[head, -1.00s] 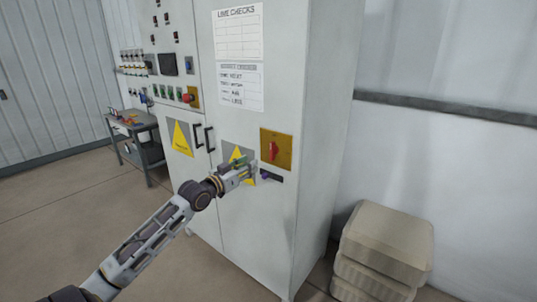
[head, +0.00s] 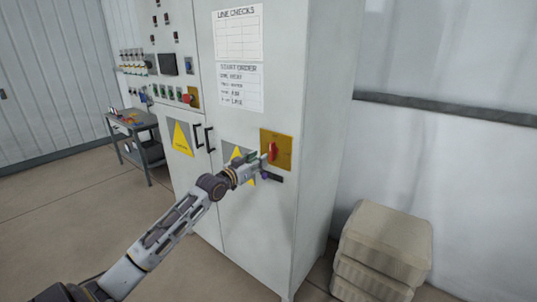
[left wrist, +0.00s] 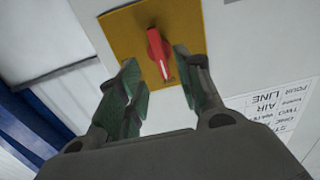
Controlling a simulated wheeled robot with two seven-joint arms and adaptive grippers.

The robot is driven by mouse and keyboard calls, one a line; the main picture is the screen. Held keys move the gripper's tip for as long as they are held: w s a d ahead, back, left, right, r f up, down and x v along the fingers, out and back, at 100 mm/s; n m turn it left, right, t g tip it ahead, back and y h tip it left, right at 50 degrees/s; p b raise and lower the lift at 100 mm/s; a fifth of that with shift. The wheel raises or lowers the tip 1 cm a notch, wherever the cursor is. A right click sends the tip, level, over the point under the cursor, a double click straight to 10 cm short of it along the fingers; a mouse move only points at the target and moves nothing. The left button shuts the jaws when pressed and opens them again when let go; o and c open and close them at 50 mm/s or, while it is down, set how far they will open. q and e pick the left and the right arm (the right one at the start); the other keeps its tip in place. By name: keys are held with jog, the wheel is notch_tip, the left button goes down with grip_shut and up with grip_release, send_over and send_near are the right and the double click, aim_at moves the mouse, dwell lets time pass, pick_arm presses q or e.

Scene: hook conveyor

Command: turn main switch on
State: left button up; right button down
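The main switch is a red handle (head: 273,151) on a yellow plate (head: 284,158), on the front of the grey-white cabinet. The handle looks roughly upright in the head view. In the left wrist view the red handle (left wrist: 158,50) stands out from the yellow plate (left wrist: 122,38). My left gripper (head: 262,165) is at the lower left of the handle in the head view. In the left wrist view its green-padded fingers (left wrist: 158,78) are apart, with the lower end of the handle showing in the gap between them. I see no contact with the handle. My right gripper is not in view.
Door handles (head: 203,138) and a yellow warning sign (head: 181,137) are to the left. A control panel (head: 170,80) and a small table (head: 138,130) stand further left. Stacked beige blocks (head: 383,248) stand at right.

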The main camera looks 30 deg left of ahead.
aim_at(270, 152)
pick_arm(q)
jog(key=shift+w+d+p, duration=0.15)
jog(key=shift+w+p, duration=0.15)
jog(key=shift+w, duration=1.5)
jog(key=shift+w+d+p, duration=0.15)
jog(key=shift+w+p, duration=0.1)
jog(key=shift+w, duration=1.5)
jog(key=shift+c, duration=0.4)
grip_shut()
